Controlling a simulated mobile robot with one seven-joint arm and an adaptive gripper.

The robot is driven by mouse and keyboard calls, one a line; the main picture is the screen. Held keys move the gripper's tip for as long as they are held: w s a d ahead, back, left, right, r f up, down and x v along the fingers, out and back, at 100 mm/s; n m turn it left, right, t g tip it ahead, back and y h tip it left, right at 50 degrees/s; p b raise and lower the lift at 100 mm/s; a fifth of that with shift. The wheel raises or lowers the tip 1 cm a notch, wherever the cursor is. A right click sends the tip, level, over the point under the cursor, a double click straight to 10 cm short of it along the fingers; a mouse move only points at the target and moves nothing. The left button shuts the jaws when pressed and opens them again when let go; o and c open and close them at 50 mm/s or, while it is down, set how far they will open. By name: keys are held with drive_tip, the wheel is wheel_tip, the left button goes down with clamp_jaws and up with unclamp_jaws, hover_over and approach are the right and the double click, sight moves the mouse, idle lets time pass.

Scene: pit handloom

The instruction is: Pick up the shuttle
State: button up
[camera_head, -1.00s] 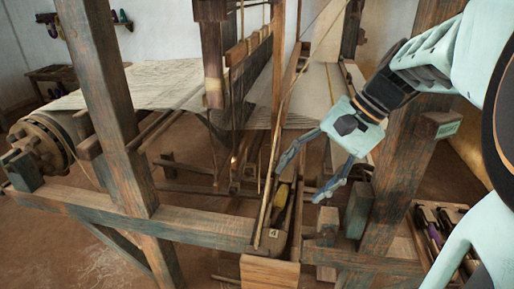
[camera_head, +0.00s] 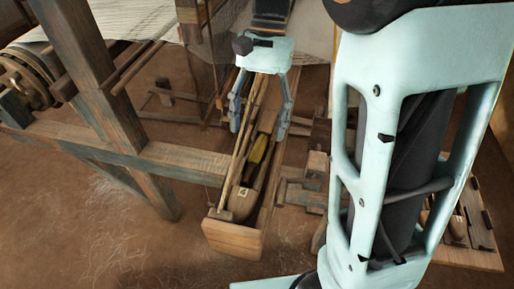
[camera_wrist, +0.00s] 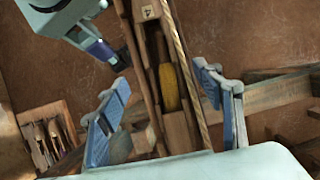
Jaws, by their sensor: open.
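The shuttle (camera_head: 242,203) is a wooden boat shape with a yellow bobbin and a small tag marked 4. It lies in a narrow wooden trough (camera_head: 232,238) at the end of the loom beam. The wrist view also shows the shuttle (camera_wrist: 147,12), its yellow bobbin near the middle of that picture. My gripper (camera_head: 259,129) is open and empty, pointing down over the trough with one finger toward each side. In the wrist view my gripper (camera_wrist: 161,76) has its fingers apart, the bobbin between them in the picture. The height gap is hard to judge.
A thin wooden rod (camera_head: 240,145) runs along the trough's left side. Thick loom posts (camera_head: 92,85) and a cross beam (camera_head: 170,160) stand left. A low tray (camera_head: 480,258) with several tools is at the lower right. Woven cloth (camera_head: 110,20) stretches behind.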

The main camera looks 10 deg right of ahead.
sight(253, 168)
drive_tip(key=x, duration=0.9)
drive_tip(key=shift+s+a+r, duration=0.1)
drive_tip(key=shift+s, duration=0.1)
drive_tip(key=shift+c, duration=0.3)
drive_tip(key=c, duration=1.4)
drive_tip(key=shift+r, duration=0.1)
